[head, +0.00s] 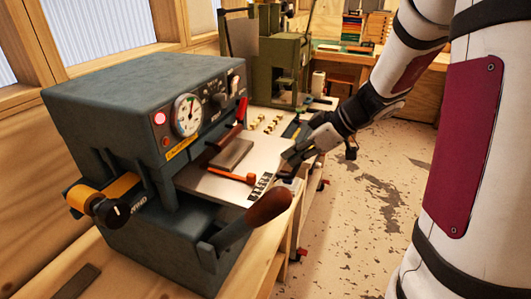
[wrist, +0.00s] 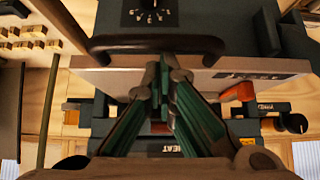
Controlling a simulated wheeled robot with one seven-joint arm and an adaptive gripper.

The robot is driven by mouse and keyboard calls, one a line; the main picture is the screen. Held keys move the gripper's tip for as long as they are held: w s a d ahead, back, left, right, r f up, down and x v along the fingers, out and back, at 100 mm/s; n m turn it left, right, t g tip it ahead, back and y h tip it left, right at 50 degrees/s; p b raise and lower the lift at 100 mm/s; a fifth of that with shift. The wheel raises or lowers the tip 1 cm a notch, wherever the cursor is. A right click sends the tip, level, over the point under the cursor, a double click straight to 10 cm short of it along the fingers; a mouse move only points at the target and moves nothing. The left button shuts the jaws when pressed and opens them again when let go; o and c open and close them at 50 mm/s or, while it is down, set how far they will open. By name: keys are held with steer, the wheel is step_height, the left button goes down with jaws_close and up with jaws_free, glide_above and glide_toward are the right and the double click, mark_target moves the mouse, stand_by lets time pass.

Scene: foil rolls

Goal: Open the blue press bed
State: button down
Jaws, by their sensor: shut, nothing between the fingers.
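The blue press (head: 140,105) is a blue-grey box with a gauge and a lit red lamp, standing on a wooden bench. Its pale flat bed (head: 205,184) shows at the front, with a black-and-white label at its outer edge. My gripper (head: 291,160) is just beyond that edge. In the wrist view, the closed fingertips (wrist: 162,68) are beside a dark curved handle (wrist: 112,44) along the front edge of the bed (wrist: 262,68). The fingers hold nothing; whether they touch the handle I cannot tell.
A brown wooden-grip lever (head: 268,207) projects at the press's near corner. An orange-and-black knob (head: 103,199) sits on its left side. A green machine (head: 283,62) and small brass pieces (head: 268,123) are behind. The worn floor (head: 375,200) at right is mostly clear.

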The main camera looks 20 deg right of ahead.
steer(key=s+d+b, duration=0.2)
steer(key=s+d, duration=0.4)
steer(key=shift+w, duration=0.1)
stand_by(0.4)
